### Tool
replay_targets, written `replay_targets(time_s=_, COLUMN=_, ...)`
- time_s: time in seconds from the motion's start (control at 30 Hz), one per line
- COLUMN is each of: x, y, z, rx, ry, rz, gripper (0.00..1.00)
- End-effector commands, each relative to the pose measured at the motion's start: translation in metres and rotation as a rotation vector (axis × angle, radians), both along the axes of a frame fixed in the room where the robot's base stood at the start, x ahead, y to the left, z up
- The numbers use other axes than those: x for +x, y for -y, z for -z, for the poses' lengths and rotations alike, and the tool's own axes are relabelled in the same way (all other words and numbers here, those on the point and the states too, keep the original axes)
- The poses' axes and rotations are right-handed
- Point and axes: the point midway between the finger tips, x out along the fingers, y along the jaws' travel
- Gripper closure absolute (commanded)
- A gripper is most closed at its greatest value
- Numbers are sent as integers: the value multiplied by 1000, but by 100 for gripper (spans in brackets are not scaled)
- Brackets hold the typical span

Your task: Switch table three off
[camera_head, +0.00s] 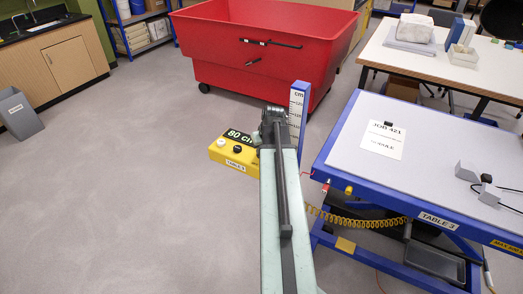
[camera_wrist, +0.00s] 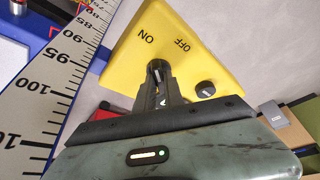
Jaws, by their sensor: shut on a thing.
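The yellow control box (camera_head: 221,155) labelled TABLE 3 stands left of the table marked TABLE 3 (camera_head: 318,165), partly hidden by my arm. Its display reads 80 and is partly covered. In the wrist view the box's yellow face (camera_wrist: 205,62) carries the words ON and OFF. A black switch knob (camera_wrist: 157,66) sits below ON, and my gripper (camera_wrist: 158,82) is shut on it. Its pointer's exact direction is hard to tell. A second dark round knob (camera_wrist: 205,89) lies to the right, clear of my fingers. My gripper (camera_head: 271,115) also shows in the head view.
A height scale (camera_head: 297,110) in cm stands close beside the box and my gripper. A red wheeled bin (camera_head: 225,60) is behind. The table top holds a JOB 421 sheet (camera_head: 384,140) and grey metal pieces. A yellow coiled cable hangs below.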

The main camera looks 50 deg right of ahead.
Motion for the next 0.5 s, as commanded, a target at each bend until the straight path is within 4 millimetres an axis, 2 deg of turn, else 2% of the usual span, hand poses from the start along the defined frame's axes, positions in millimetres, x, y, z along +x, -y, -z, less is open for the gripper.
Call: replay_targets(time_s=0.5, x=3, y=-3, z=0, rx=-3, ry=0, rz=457, gripper=100)
